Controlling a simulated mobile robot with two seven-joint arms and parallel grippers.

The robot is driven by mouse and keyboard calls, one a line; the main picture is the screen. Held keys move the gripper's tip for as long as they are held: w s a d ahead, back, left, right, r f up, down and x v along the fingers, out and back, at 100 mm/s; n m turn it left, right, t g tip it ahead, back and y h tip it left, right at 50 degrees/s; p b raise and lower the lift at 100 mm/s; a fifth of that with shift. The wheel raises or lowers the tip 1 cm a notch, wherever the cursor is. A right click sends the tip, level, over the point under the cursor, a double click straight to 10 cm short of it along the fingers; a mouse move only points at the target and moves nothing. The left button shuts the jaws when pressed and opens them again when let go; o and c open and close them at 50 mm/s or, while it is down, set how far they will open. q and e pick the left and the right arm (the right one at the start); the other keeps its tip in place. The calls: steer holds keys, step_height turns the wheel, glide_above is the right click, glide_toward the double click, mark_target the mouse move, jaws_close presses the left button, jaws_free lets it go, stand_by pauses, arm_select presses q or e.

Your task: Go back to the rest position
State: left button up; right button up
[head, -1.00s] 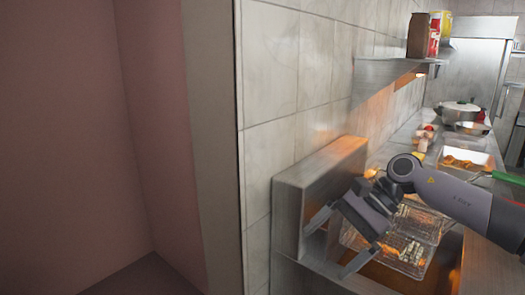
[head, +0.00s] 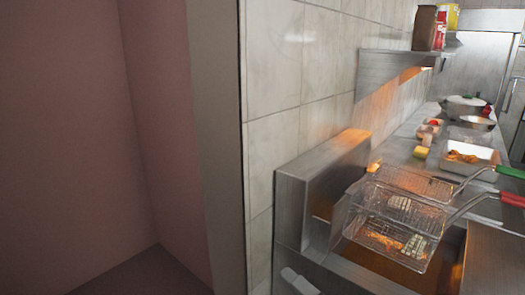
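Neither of my grippers can be made out in the head view. A pale grey piece (head: 300,281) shows at the bottom edge, in front of the fryer; I cannot tell what it is. Two wire fry baskets sit side by side at the fryer (head: 375,268). The rear basket (head: 412,183) has a green handle (head: 511,172). The front basket (head: 392,232) has a red handle (head: 512,199) and holds pieces of food, some orange and some pale. No gripper is touching either basket.
A steel tray (head: 485,153) with browned food stands behind the baskets. Pots (head: 467,104) stand farther along the counter. A wall shelf (head: 385,62) holds packages. A steel box-like backsplash (head: 318,172) stands left of the fryer. The left side is bare wall.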

steer(key=s+d+f+m+g+h, duration=0.2)
steer(key=s+d+f+m+h, duration=0.4)
steer(key=s+d+f+m, duration=0.2)
steer(key=s+d+f+m+g+h, duration=0.2)
steer(key=s+d+f+m+h, duration=0.5)
steer(key=f+m, duration=0.6)
steer(key=s+d+m, duration=0.1)
steer(key=s+m, duration=0.1)
steer(key=m, duration=0.1)
steer(key=shift+s+f, duration=0.2)
steer(key=shift+s, duration=0.05)
steer(key=shift+d, duration=0.15)
